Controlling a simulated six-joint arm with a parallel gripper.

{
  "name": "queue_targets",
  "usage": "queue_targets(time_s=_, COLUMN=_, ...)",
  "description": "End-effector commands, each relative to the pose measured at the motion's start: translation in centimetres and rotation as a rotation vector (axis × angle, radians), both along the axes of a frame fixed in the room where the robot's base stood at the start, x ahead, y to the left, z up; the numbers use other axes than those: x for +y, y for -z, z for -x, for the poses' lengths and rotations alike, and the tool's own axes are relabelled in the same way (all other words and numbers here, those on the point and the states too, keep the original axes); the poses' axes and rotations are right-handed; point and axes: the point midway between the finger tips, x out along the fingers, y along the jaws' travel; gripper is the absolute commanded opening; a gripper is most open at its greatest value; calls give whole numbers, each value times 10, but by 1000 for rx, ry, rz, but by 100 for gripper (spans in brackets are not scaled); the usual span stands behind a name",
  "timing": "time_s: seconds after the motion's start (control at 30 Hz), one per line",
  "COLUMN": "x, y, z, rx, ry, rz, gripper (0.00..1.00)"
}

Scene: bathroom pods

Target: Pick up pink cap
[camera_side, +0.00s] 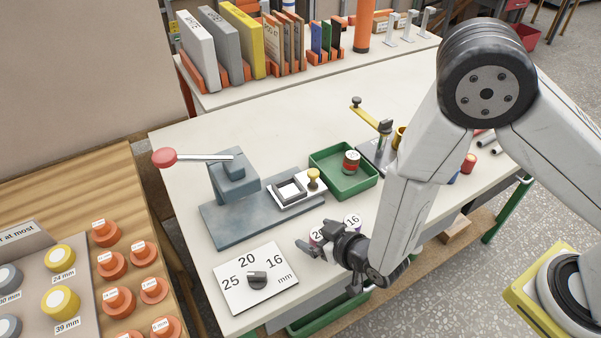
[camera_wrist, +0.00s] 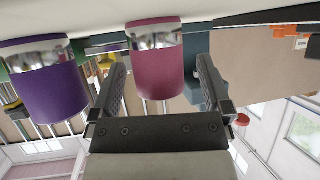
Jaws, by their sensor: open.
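The pink cap (camera_wrist: 157,72) is a pink cylinder with a shiny metal band, seen in the wrist view between the two fingers of my gripper (camera_wrist: 161,75). The fingers are open, with a gap on each side of it. A purple cap (camera_wrist: 53,93) of similar shape stands to its left, outside the fingers. In the side view my gripper (camera_side: 318,250) is low over the table's front edge, beside two small round pieces labelled 20 (camera_side: 317,235) and 16 (camera_side: 352,220). The piece labelled 20 is partly hidden by my gripper; their side colours are hard to tell there.

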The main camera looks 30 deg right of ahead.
Motion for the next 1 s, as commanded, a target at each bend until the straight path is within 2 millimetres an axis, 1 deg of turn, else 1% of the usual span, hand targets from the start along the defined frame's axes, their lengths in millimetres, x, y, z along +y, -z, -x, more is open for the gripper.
queue_targets(time_s=0.1, x=1, y=5, z=-9, rx=1, ry=3, rz=-1, gripper=99)
queue_targets(time_s=0.2, x=2, y=7, z=-12, rx=2, ry=1, rz=0, gripper=99)
queue_targets(time_s=0.7, x=2, y=7, z=-13, rx=2, ry=1, rz=1, gripper=99)
queue_targets(time_s=0.73, x=2, y=7, z=-13, rx=2, ry=1, rz=1, gripper=96)
queue_targets(time_s=0.77, x=2, y=7, z=-13, rx=2, ry=1, rz=1, gripper=87)
queue_targets(time_s=0.8, x=2, y=7, z=-13, rx=2, ry=1, rz=1, gripper=74)
queue_targets(time_s=0.87, x=2, y=7, z=-13, rx=2, ry=1, rz=1, gripper=55)
queue_targets(time_s=0.9, x=2, y=7, z=-13, rx=2, ry=1, rz=1, gripper=42)
queue_targets(time_s=0.97, x=2, y=7, z=-13, rx=2, ry=1, rz=1, gripper=23)
queue_targets(time_s=1.0, x=2, y=7, z=-13, rx=2, ry=1, rz=1, gripper=10)
